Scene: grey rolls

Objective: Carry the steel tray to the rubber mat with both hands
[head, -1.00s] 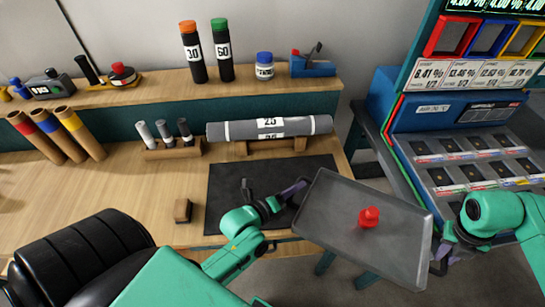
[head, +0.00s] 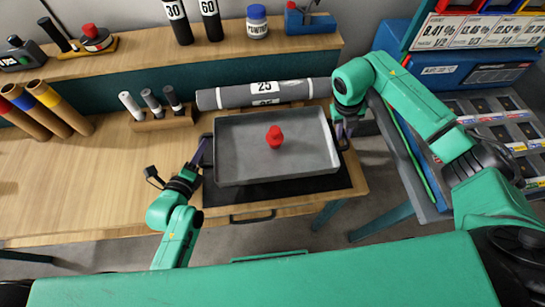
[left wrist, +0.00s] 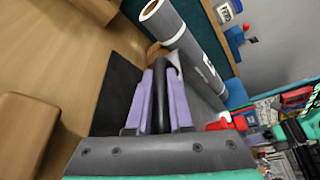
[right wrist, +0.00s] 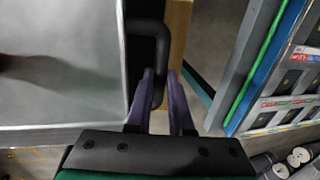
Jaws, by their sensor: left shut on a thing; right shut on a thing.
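The grey steel tray (head: 240,165) is level over the black rubber mat (head: 335,183) in the head view. I cannot tell whether it touches the mat. A red object (head: 274,137) stands upright in the tray. My left gripper (head: 203,155) is shut on the tray's left handle, and the left wrist view shows the dark handle (left wrist: 160,85) between its purple fingers. My right gripper (head: 343,130) is at the tray's right end, shut on the right handle (right wrist: 157,60). The tray hides most of the mat.
A grey roll (head: 213,98) lies on a stand just behind the tray. A wooden holder (head: 165,121) with small rolls stands at the back left. A shelf (head: 140,52) runs along the back. A blue machine (head: 455,85) stands at the right.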

